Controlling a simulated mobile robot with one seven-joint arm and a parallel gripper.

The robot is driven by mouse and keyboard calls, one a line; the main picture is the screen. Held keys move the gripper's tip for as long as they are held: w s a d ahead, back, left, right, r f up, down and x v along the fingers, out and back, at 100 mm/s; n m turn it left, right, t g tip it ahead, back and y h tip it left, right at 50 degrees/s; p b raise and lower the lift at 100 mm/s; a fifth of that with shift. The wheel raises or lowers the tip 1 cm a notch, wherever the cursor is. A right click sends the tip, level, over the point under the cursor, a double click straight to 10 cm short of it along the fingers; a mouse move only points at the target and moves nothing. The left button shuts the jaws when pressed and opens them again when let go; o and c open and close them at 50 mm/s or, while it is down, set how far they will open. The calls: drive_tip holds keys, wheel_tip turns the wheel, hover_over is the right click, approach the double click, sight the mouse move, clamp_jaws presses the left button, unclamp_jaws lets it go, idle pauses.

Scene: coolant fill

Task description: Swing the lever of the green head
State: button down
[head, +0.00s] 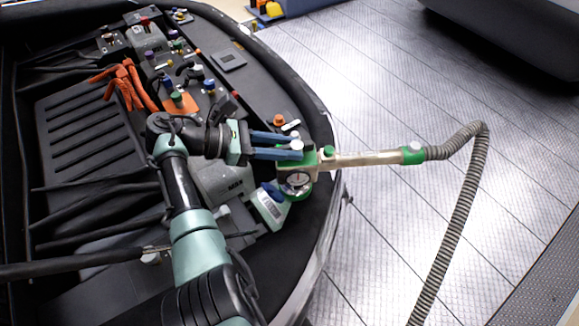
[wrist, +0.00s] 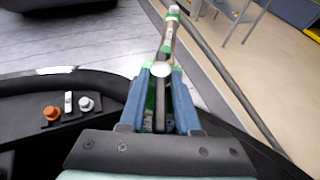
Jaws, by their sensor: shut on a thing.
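The green head (head: 302,167) has a round dial and sits over the right rim of the engine bay, on a white-and-blue part (head: 268,207). A pale tube runs from it to a green collar (head: 412,153). My gripper (head: 296,148) is at the head's upper left, its two blue fingers reaching right. In the wrist view my gripper (wrist: 160,88) is shut around a dark bar with a pale round end (wrist: 160,69), which looks like the head's lever. The green body shows behind the fingers. The lever's pivot is hidden.
A ribbed grey hose (head: 465,180) hangs from the collar to the floor. An orange cap (head: 278,120) and a grey cap (wrist: 85,103) are close by on the dark bay edge. Orange cables (head: 125,85) lie at upper left. The floor at right is open.

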drive_tip(key=shift+w+f+m+g+b, duration=0.1)
drive_tip(key=shift+f+m+g+b, duration=0.1)
drive_tip(key=shift+m+g+b, duration=0.6)
drive_tip(key=shift+r+b, duration=0.15)
drive_tip(key=shift+b, duration=0.35)
drive_tip(key=c, duration=0.6)
unclamp_jaws()
drive_tip(key=b+v, duration=0.3)
drive_tip(key=v, duration=0.4)
drive_tip(key=shift+a, duration=0.3)
